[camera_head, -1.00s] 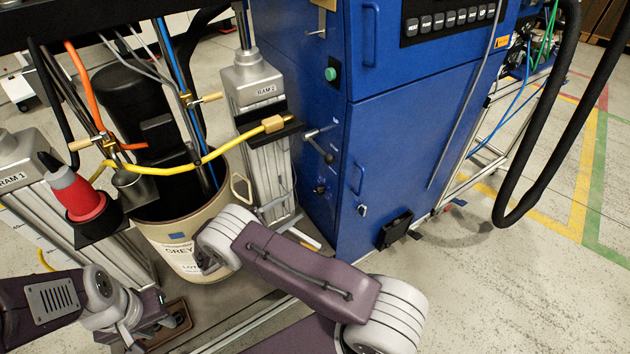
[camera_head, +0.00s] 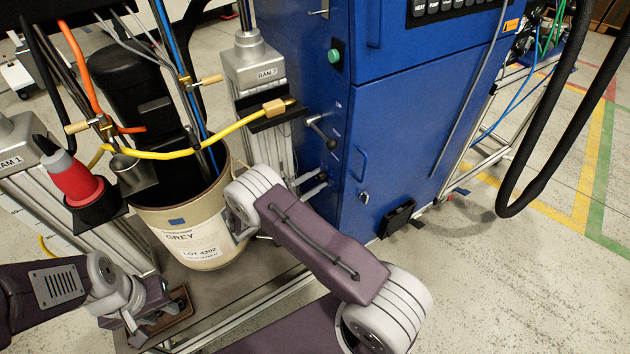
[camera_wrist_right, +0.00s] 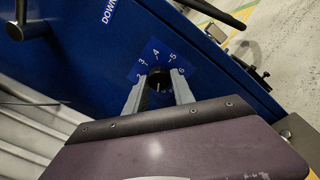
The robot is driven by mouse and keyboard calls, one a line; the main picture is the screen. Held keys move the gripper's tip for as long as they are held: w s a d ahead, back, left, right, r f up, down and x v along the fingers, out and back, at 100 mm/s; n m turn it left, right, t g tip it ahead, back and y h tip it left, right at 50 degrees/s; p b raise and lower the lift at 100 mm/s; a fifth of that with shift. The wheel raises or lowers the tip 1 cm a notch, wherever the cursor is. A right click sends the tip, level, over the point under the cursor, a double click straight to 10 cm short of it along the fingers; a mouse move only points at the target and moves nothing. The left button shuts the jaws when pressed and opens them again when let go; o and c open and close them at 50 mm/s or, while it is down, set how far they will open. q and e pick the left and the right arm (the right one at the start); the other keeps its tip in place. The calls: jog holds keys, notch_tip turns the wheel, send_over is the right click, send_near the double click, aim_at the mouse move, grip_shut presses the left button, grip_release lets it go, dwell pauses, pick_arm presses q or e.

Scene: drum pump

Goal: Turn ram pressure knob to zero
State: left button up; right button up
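The ram pressure knob (camera_wrist_right: 159,79) is small, round and black, with a blue dial plate (camera_wrist_right: 158,55) numbered around it. In the head view the knob (camera_head: 332,172) is low on the blue cabinet's left face. My right gripper (camera_wrist_right: 159,82) points at the cabinet, its two grey fingers apart on either side of the knob. Contact with the knob is not clear. In the head view my right gripper (camera_head: 316,184) is just left of the knob, its palm hidden behind my arm. My left gripper (camera_head: 180,304) is low at the left, away from the cabinet; its fingers are unclear.
A lever with a black ball (camera_head: 331,145) sticks out above the knob. The RAM 2 column (camera_head: 254,65) and a beige drum (camera_head: 188,222) stand left of the cabinet (camera_head: 400,130). A yellow hose (camera_head: 205,153) crosses over the drum. Open floor lies right.

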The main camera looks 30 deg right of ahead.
grip_shut()
jog(key=shift+r+n+p, duration=0.2)
jog(key=shift+n+p, duration=0.2)
jog(key=shift+n, duration=0.5)
jog(key=shift+f+n+p, duration=0.15)
jog(key=shift+n+p, duration=0.25)
jog(key=shift+n, duration=0.2)
jog(key=o, duration=0.8)
grip_release()
jog(key=shift+a, duration=0.1)
